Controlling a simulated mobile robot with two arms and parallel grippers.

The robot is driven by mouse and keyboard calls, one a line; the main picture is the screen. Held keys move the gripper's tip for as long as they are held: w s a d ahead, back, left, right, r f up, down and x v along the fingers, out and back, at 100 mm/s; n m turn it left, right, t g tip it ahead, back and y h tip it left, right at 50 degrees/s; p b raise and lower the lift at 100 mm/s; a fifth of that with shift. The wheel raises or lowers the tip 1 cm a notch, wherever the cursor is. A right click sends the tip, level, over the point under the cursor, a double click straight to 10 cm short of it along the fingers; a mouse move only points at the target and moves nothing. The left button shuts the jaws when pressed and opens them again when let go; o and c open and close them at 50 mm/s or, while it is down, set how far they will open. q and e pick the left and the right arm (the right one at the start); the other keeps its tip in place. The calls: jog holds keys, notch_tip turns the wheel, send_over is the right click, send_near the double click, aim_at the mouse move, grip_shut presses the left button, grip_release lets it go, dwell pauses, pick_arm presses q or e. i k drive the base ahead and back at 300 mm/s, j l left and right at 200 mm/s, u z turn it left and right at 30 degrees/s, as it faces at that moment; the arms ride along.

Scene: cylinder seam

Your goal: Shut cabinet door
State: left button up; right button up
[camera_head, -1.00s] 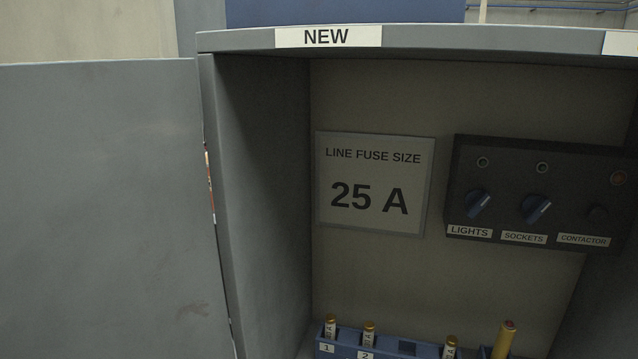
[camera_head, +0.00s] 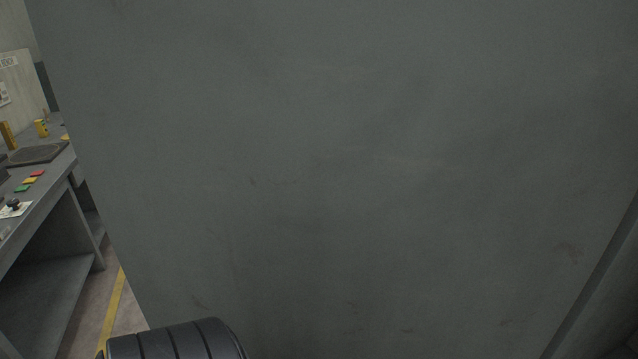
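The cabinet door (camera_head: 330,160) is a large plain grey panel that fills most of the head view at close range. Its face has faint scuffs and a small smudge near the right side. Its left edge slants down from the top left corner. The door stands open, with its inner face towards me. A darker strip (camera_head: 606,275) runs along its right side at the lower right. The cabinet's inside is out of view. Neither gripper is in view.
A grey workbench (camera_head: 60,185) stands beyond the door's left edge. Small coloured pieces (camera_head: 29,184), a dark tray (camera_head: 38,153) and a yellow container (camera_head: 41,128) are on it. A yellow line (camera_head: 113,312) marks the floor beside it.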

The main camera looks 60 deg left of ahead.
aim_at(312, 178)
jog(key=k+j+z, duration=0.2)
jog(key=k+j, duration=0.15)
jog(key=k+j+z, duration=0.45)
jog(key=k, duration=0.35)
jog(key=j+z, duration=0.15)
jog(key=j, duration=0.25)
jog(key=k+j+z, duration=0.15)
jog(key=j, duration=0.2)
jog(key=k+j+z, duration=0.2)
jog(key=j, duration=0.15)
jog(key=j+z, duration=0.15)
jog(key=j, duration=0.2)
jog(key=k+j+z, duration=0.1)
jog(key=j, duration=0.45)
jog(key=k+j+z, duration=0.1)
jog(key=j, duration=0.45)
